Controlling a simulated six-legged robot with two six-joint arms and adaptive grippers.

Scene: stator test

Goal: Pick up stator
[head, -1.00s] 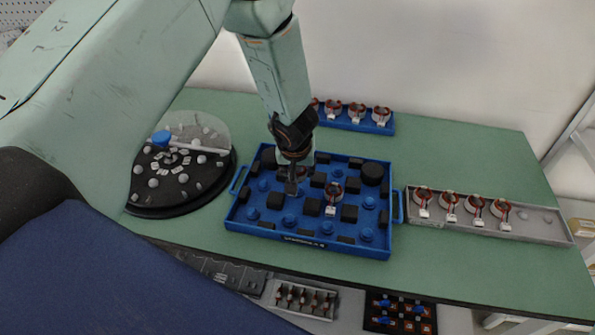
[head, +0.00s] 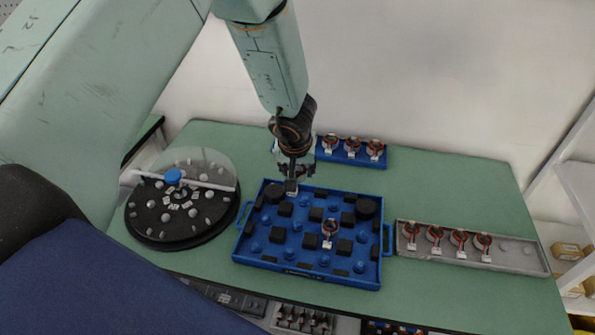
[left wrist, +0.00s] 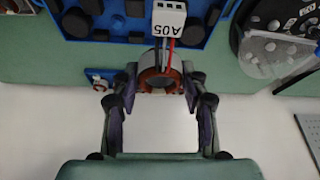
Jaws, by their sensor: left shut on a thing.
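My left gripper (head: 292,176) is over the back edge of the large blue tray (head: 310,268). In the left wrist view its fingers (left wrist: 158,82) are shut on a stator (left wrist: 160,77), a ring with copper windings. Red and dark wires run from it to a white connector (left wrist: 168,20) labelled A05. In the head view the gripper mostly hides this stator; its white connector (head: 291,187) shows below the fingers. Another stator (head: 330,228) sits in the large blue tray. My right gripper is not in view.
A small blue tray (head: 384,162) with several stators stands behind the gripper. A grey tray (head: 530,265) at the right holds several stators and has free spots. A round black disc fixture (head: 160,238) with a clear cover stands at the left. Green table (head: 440,180) is clear at the back right.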

